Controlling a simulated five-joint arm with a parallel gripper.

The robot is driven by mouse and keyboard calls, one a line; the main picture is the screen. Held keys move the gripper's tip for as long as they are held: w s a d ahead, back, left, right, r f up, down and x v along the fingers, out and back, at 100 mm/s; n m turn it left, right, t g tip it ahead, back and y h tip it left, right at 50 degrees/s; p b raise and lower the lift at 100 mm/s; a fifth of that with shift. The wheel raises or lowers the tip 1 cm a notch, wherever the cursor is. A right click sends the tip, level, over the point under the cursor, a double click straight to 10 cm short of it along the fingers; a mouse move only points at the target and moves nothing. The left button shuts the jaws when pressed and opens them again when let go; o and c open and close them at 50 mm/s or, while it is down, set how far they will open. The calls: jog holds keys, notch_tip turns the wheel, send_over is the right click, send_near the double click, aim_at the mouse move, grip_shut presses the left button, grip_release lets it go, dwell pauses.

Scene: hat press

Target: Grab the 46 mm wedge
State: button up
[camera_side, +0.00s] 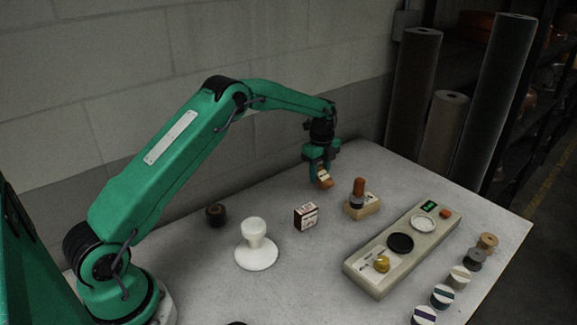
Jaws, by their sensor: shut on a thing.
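My green gripper (322,172) points down above the back part of the table. It is shut on a small orange-brown wedge (325,180) with a pale label. The label is too small to read, so I cannot tell its size marking. The fingers hide part of the wedge, and it appears to be held above the tabletop.
A wooden block with an orange-brown handle (359,190) stands close to the right. Nearby are a labelled box (306,216), a white flared stand (257,247), a dark spool (215,215) and a long beige panel (363,277). Several spools (460,278) line the right edge.

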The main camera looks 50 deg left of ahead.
aim_at(320, 170)
notch_tip(320, 170, up, 8)
jog(key=shift+f, duration=0.25)
dwell(0.5)
